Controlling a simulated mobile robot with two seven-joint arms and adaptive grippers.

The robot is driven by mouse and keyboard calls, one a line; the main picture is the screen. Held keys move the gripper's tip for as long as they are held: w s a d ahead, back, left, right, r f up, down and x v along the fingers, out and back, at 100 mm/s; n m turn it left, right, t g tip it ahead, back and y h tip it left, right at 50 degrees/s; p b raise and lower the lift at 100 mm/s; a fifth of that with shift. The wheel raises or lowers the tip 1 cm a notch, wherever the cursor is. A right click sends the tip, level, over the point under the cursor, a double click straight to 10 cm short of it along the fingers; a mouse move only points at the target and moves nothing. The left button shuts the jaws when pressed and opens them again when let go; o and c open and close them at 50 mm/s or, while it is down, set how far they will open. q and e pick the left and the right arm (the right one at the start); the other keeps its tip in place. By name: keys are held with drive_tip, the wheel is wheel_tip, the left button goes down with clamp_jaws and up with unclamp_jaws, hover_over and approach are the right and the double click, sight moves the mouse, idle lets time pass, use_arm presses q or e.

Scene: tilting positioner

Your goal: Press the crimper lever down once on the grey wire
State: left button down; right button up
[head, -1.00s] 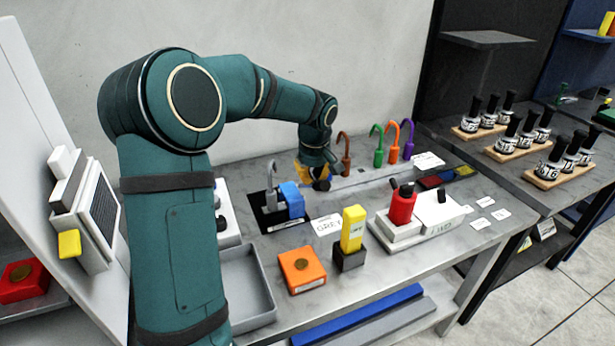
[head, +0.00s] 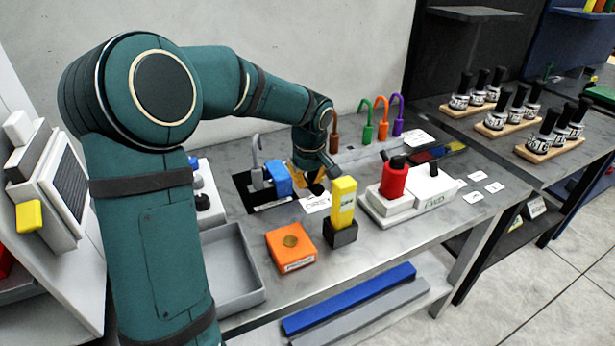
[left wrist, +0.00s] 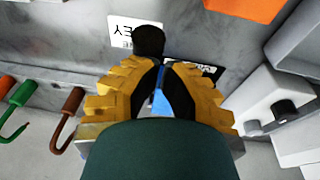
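The blue crimper (head: 278,180) sits on a black mat at the back of the bench. The grey hooked wire (head: 256,152) stands at its left side. A black knob (head: 315,187), seemingly the end of the crimper lever, is low near the GREY label. My left gripper (head: 310,175) is right of the crimper, over the knob. In the left wrist view its yellow fingers (left wrist: 160,66) come together at the tips, with the knob (left wrist: 148,40) just beyond and blue showing between them. Contact with the knob is hard to tell. My right gripper is out of view.
A yellow block in a black holder (head: 343,210) stands close in front. An orange box (head: 290,247) and an empty grey tray (head: 232,275) are nearer. A red device on a white base (head: 400,190) is to the right; coloured hooks (head: 367,122) stand behind.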

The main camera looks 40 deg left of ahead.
use_arm(q)
drive_tip(key=shift+r, duration=0.1)
drive_tip(key=s+d+p+v, duration=0.1)
drive_tip(key=p+v, duration=0.3)
drive_tip(key=v, duration=0.8)
drive_tip(key=shift+s+d+r+p, duration=0.2)
drive_tip(key=shift+d+p, duration=0.05)
drive_tip(key=shift+p, duration=0.15)
